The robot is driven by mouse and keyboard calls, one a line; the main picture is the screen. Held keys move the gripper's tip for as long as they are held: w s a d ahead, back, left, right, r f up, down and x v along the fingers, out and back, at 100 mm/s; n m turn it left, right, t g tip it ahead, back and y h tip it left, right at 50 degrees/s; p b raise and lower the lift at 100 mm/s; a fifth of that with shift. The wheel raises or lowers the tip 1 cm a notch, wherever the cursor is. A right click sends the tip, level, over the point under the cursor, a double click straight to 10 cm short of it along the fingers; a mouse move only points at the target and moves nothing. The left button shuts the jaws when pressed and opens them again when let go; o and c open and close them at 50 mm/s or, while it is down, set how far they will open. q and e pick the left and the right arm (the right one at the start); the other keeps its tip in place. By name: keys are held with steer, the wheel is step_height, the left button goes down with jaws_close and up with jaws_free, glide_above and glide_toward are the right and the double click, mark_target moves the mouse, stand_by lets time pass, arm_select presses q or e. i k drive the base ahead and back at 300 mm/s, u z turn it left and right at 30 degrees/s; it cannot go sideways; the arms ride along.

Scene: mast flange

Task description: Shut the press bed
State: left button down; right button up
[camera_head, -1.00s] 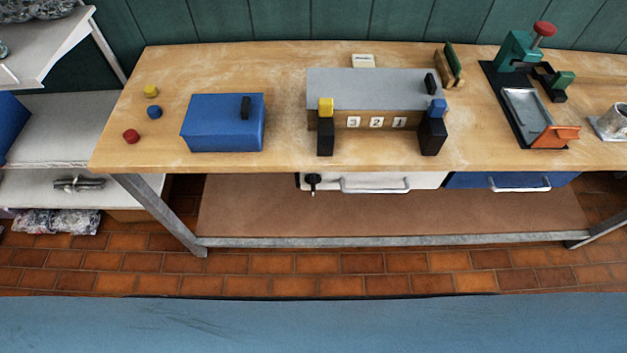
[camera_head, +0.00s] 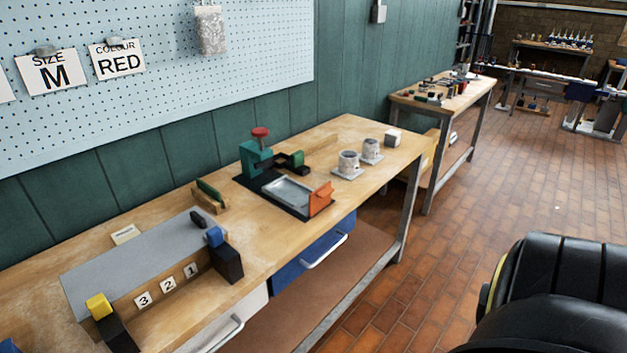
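The press stands on the workbench, with a green frame (camera_head: 256,158) and a red knob (camera_head: 260,132) on top, on a black base. Its grey bed (camera_head: 290,191) lies in front of the green frame, out in the open, with an upright orange front piece (camera_head: 320,198) at its near right end. A smaller green block (camera_head: 297,159) on a black part sits beside the frame. Neither of my grippers shows in the head view. A black rounded part at the lower right looks like part of my own arm.
A grey-topped box (camera_head: 140,262) with tiles 3, 2, 1 stands left of the press. Two cups (camera_head: 349,163) (camera_head: 372,149) and a white block (camera_head: 393,137) sit to its right. A blue drawer (camera_head: 312,253) is below. Tiled floor is open at right.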

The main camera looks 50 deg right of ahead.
mark_target(306, 201)
steer(key=z, duration=1.5)
